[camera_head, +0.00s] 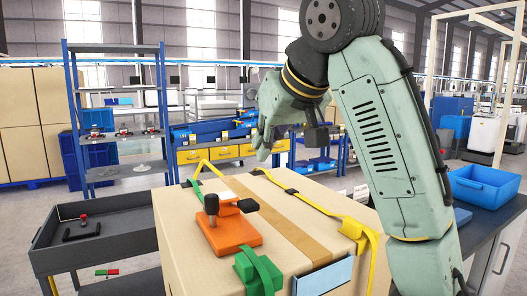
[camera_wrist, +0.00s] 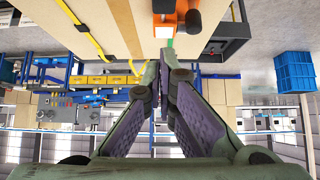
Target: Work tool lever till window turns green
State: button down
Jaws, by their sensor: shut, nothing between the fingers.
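An orange tool (camera_head: 230,233) with a black knob-ended lever (camera_head: 247,205) sits on top of a large cardboard box (camera_head: 190,262). A second dark knob stands at its left side. In the wrist view the orange tool (camera_wrist: 181,8) shows at the top edge, with a dark knob (camera_wrist: 193,20) below it. My gripper (camera_head: 263,152) hangs above and behind the box, apart from the tool. In the wrist view its fingertips (camera_wrist: 163,62) are together and empty, below the tool in the picture.
Yellow straps (camera_head: 314,204) and a green strap with a buckle (camera_head: 258,272) cross the box. A grey cart (camera_head: 105,246) holding small items stands to the left. A blue bin (camera_head: 482,186) sits on a bench to the right. A blue shelf (camera_head: 115,90) stands behind.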

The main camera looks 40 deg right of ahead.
jog(key=p, duration=0.2)
send_over(252, 203)
notch_tip(252, 203, down, 5)
jog(key=shift+s+f, duration=0.1)
jog(key=shift+s, duration=0.05)
notch_tip(252, 203, down, 3)
jog(key=shift+f, duration=0.2)
jog(key=shift+f+p, duration=0.3)
jog(key=shift+f, duration=0.2)
jog(key=shift+f, duration=0.1)
